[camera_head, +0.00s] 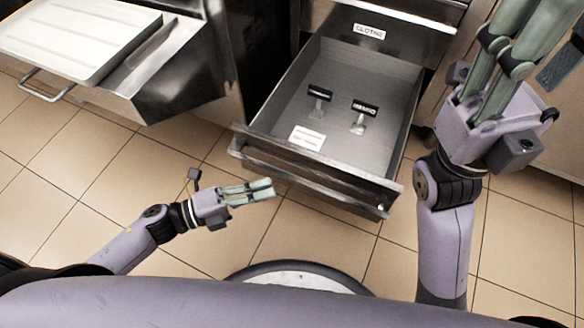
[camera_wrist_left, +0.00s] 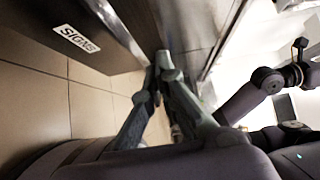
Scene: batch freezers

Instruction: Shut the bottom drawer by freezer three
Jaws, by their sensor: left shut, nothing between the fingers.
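The bottom drawer (camera_head: 400,135) is pulled well out, below a front labelled CLOTHS (camera_head: 369,31). It holds two small black-topped items (camera_head: 319,92) (camera_head: 364,107) and a white card (camera_head: 307,138). My left gripper (camera_head: 272,188) is shut and empty, just in front of the drawer's front and low to the floor. In the left wrist view its fingertips (camera_wrist_left: 165,62) meet beside a dark steel front with a SIGNS label (camera_wrist_left: 77,39); whether they touch it I cannot tell. My right gripper (camera_head: 530,15) is raised at the upper right, its fingertips cut off by the frame edge.
A steel unit with a white ridged lid (camera_head: 75,35) and a bar handle (camera_head: 46,86) stands at the upper left. My right arm stands close to the drawer's right side in the picture.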

